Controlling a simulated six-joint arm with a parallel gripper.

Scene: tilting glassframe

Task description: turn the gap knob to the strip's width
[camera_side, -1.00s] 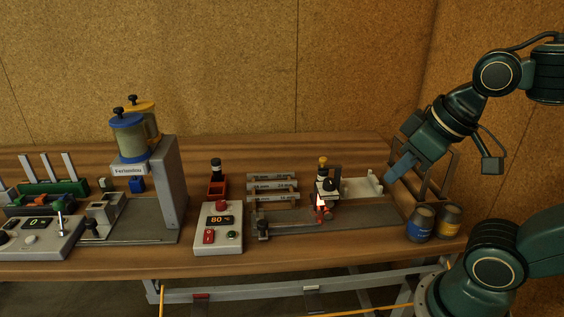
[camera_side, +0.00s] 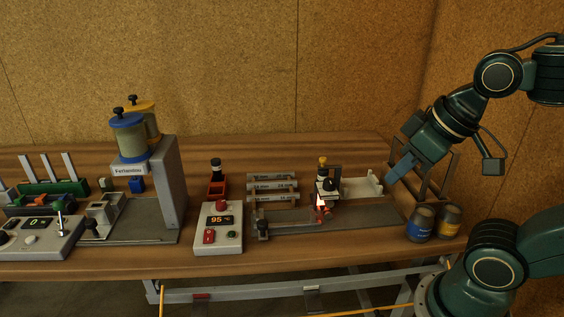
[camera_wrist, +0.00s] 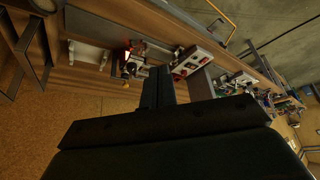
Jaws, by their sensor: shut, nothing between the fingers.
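A fixture (camera_side: 328,192) with a black knob (camera_side: 330,184), a yellow-topped post and a red glowing part stands on a grey plate (camera_side: 365,216) in the side view. A small dark knob (camera_side: 262,228) sits at the plate's left end. I cannot tell which one is the gap knob. Strips (camera_side: 272,186) with small printed labels lie on a rack left of the fixture. My gripper (camera_side: 391,178) is shut and empty, up and to the right of the fixture, apart from everything. Its dark fingers show in the wrist view (camera_wrist: 158,85). The fixture also shows there (camera_wrist: 131,66).
A control box (camera_side: 218,228) with a display reading 95 stands left of the plate. A white tray (camera_side: 362,187) lies behind the plate. Blue and yellow cans (camera_side: 420,222) stand at the right front. A hopper stand (camera_side: 168,190) is farther left. The air around my gripper is free.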

